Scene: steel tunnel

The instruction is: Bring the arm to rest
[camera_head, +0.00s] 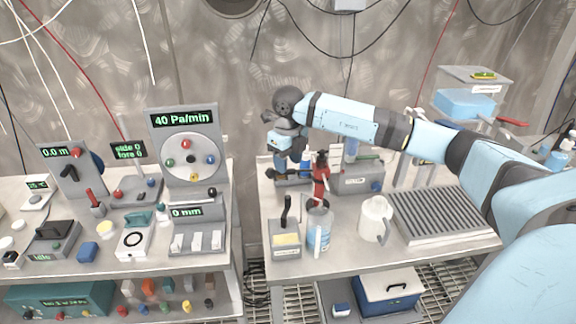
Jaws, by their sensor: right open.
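My right arm, light blue and dark grey, reaches in from the right over the right-hand table (282,262). Its wrist is bent so that the right gripper (293,178) points down over the back left part of this table. The gripper's jaws are small here and partly lost against dark items behind. They are open, and I see nothing held between them. My left gripper is not in view.
A blue-and-white container (319,228), a white jug (375,219) and a ribbed grey tray (444,215) stand below my arm. A panel reading "40 Pa/min" (184,120) stands on the left table. A gap separates the tables. Cables hang along the steel wall.

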